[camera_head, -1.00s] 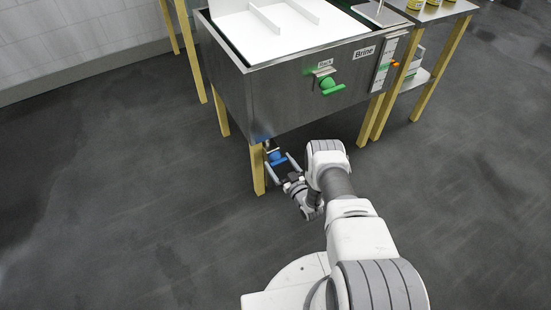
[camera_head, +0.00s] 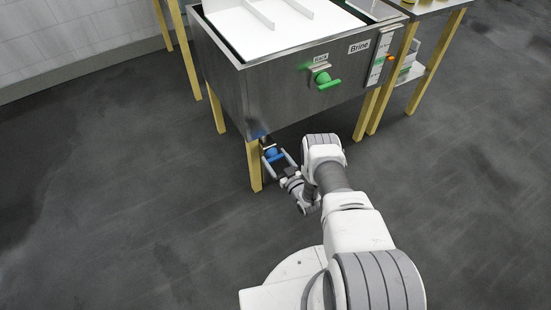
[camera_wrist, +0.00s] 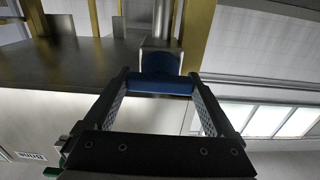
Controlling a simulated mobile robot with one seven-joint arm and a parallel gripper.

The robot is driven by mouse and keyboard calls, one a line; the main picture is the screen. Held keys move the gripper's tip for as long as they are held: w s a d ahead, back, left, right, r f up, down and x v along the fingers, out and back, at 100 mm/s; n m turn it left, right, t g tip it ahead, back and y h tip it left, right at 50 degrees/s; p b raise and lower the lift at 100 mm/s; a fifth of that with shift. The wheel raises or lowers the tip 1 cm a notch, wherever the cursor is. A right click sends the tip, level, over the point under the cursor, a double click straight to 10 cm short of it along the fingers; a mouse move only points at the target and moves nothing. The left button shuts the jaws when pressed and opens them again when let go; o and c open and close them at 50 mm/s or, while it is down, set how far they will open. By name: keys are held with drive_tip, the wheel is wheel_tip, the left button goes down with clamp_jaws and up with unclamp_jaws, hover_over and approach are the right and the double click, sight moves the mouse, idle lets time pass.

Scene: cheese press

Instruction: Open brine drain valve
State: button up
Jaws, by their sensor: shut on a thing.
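The steel brine tank (camera_head: 300,95) stands on yellow legs. The blue drain valve (camera_head: 272,153) hangs under its near left corner, close to a leg. My gripper (camera_head: 277,160) is at this valve, low under the tank, with one finger on each side. In the wrist view, the blue valve handle (camera_wrist: 160,87) lies crosswise between the fingertips of my gripper (camera_wrist: 159,78), and the jaws are shut on it. A metal pipe (camera_wrist: 163,18) joins the valve body. The handle's far side is hidden.
A yellow tank leg (camera_head: 254,165) stands just left of my gripper. A side table (camera_head: 432,8) stands at right. The dark floor (camera_head: 120,200) at left is clear.

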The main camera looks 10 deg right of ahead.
drive_tip(key=shift+m, duration=0.3)
drive_tip(key=m, duration=0.3)
drive_tip(key=shift+d+m, duration=0.1)
drive_tip(key=shift+m, duration=0.3)
drive_tip(key=m, duration=0.4)
drive_tip(key=shift+m, duration=0.3)
drive_tip(key=m, duration=0.8)
drive_tip(key=shift+f+m, duration=0.1)
drive_tip(key=shift+m, duration=0.2)
drive_tip(key=o, duration=1.1)
drive_tip(key=shift+c, duration=0.2)
drive_tip(key=shift+s, duration=0.2)
